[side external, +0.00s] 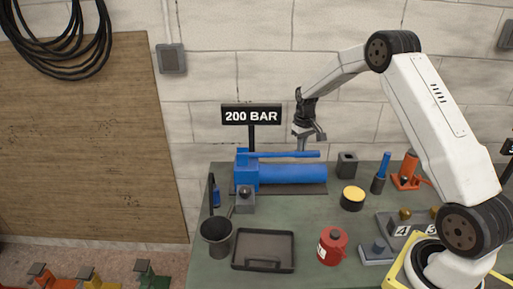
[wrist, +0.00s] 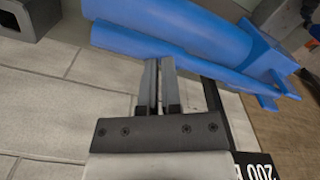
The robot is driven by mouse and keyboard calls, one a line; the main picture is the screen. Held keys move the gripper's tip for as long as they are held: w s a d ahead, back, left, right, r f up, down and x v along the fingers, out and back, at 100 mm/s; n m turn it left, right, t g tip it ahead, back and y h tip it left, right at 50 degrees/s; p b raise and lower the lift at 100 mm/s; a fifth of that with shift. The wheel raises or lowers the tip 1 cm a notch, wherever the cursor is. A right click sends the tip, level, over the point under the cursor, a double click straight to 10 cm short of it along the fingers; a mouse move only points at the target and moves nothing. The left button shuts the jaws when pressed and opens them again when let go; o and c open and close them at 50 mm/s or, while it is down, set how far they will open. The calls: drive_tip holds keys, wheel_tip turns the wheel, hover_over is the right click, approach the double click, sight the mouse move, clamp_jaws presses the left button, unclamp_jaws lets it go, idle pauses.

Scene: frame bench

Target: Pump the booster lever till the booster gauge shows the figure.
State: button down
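The blue booster (side external: 290,174) lies on the bench, its thick cylinder pointing right. Its lever (side external: 285,154), a thin blue bar, runs nearly level above the cylinder. The lever also crosses the top of the wrist view (wrist: 190,68). A black sign (side external: 251,115) behind it reads "200 BAR". I cannot make out a gauge face or reading. My gripper (side external: 303,148) is just above and behind the lever's right part, pointing down. In the wrist view its fingers (wrist: 160,62) are close together with a thin gap and nothing between them. Whether the tips touch the lever is unclear.
A grey block with a black knob (side external: 245,200) stands before the booster. A dark cup (side external: 216,236), black tray (side external: 263,250) and red can (side external: 332,246) are in front. A yellow-topped tin (side external: 352,197) and hollow grey block (side external: 347,165) stand to the right.

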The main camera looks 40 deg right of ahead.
drive_tip(key=shift+r, duration=6.15)
drive_tip(key=s+a+f+n+t, duration=0.1)
drive_tip(key=s+a+f, duration=0.2)
drive_tip(key=s+a, duration=0.7)
drive_tip(key=s+a+f+n+t, duration=0.1)
drive_tip(key=s+a+f+n, duration=0.1)
drive_tip(key=s+a, duration=0.8)
drive_tip(key=shift+s+a+f+t, duration=0.3)
drive_tip(key=shift+a+f, duration=0.5)
drive_tip(key=shift+a, duration=0.4)
